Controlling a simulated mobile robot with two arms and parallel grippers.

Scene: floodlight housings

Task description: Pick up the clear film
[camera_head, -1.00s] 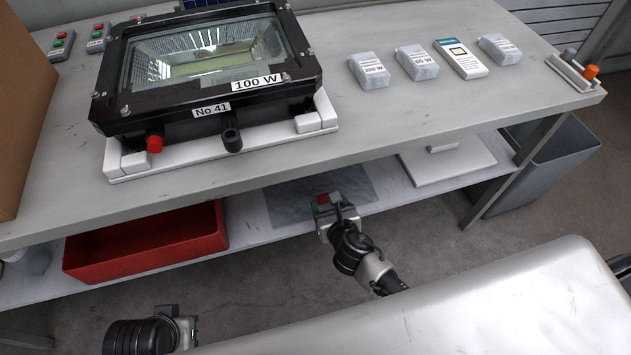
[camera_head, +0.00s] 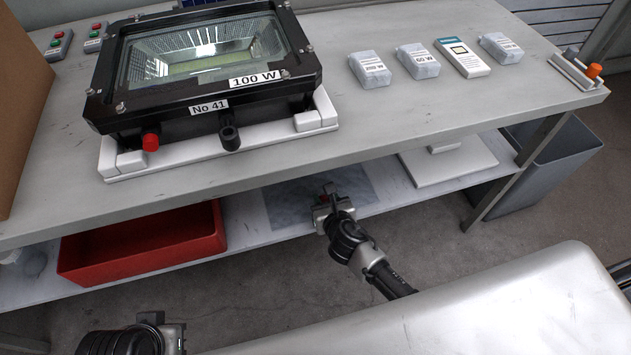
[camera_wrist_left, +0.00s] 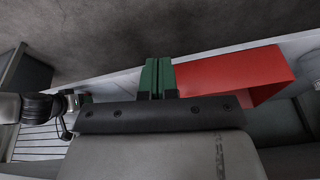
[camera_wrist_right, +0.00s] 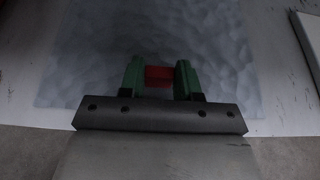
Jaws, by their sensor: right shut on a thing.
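The clear film (camera_head: 283,205) is a greyish, see-through, rippled sheet on the lower shelf under the bench. In the right wrist view the film (camera_wrist_right: 85,65) spreads behind the fingers. My right gripper (camera_head: 326,200) is at the film. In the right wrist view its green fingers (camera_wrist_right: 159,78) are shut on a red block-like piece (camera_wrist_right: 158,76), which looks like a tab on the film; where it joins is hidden. My left gripper shows in the left wrist view (camera_wrist_left: 157,78) with its green fingers together and nothing between them, near the red bin (camera_wrist_left: 235,75).
The red bin (camera_head: 140,258) stands on the shelf left of the film, and a white board (camera_head: 447,160) lies right of it. The bench top (camera_head: 400,115) above holds a floodlight housing (camera_head: 200,70) and several small packs. A grey bin (camera_head: 540,165) stands right.

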